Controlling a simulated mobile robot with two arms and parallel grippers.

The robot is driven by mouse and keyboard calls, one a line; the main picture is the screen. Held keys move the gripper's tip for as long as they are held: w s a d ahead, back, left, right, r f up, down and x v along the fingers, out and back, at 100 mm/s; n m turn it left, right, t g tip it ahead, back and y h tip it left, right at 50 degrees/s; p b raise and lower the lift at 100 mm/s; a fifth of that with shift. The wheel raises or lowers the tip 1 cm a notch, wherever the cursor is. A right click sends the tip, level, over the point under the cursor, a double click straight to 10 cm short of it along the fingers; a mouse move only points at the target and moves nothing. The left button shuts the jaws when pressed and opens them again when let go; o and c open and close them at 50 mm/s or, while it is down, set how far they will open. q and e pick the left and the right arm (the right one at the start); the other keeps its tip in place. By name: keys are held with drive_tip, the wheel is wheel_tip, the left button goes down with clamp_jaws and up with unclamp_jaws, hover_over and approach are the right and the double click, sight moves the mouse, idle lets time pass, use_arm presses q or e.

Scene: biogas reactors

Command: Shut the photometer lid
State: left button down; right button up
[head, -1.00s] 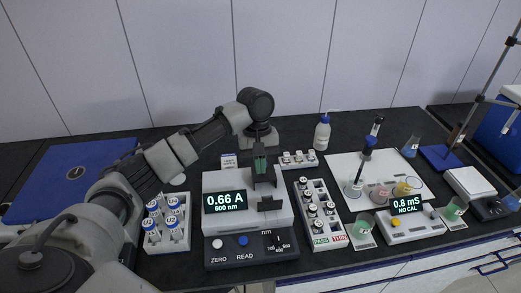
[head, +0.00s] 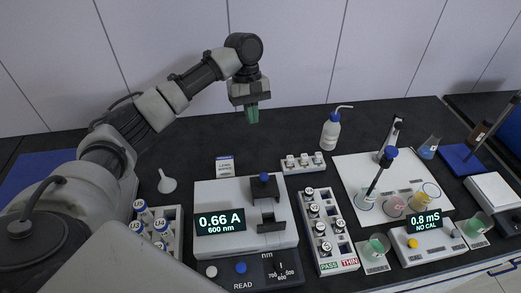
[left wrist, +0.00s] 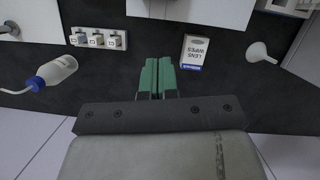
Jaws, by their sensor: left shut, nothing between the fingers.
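The photometer (head: 208,195) is a white box with a display reading 0.66 A, 600 nm. On its top lies a dark lid (head: 265,190) with a blue knob at the rear, and a black block (head: 270,224) sits in front of it. I cannot tell whether the lid fully covers the sample well. My left gripper (head: 252,115) is raised behind and above the photometer, apart from it, with its green fingers pointing down, shut and empty. The left wrist view shows the fingers (left wrist: 155,66) together, and the photometer's white edge (left wrist: 190,12) at the top. My right gripper is not in view.
A lens wipes box (head: 225,166), a funnel (head: 166,182) and a small cuvette rack (head: 303,163) stand around the photometer. Vial racks flank it, one on the right (head: 334,245). A wash bottle (head: 330,130) stands at the back.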

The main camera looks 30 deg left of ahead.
use_arm(q)
wheel_tip(320, 180, down, 4)
drive_tip(key=s+d+p, duration=0.1)
drive_tip(key=s+d, duration=0.1)
drive_tip(key=p, duration=0.3)
hover_over(264, 186)
drive_tip(key=w+a, duration=0.3)
wheel_tip(264, 186, down, 5)
drive_tip(key=shift+d+f, duration=0.15)
drive_tip(key=shift+f, duration=0.05)
drive_tip(key=shift+f, duration=0.1)
drive_tip(key=shift+w, duration=0.1)
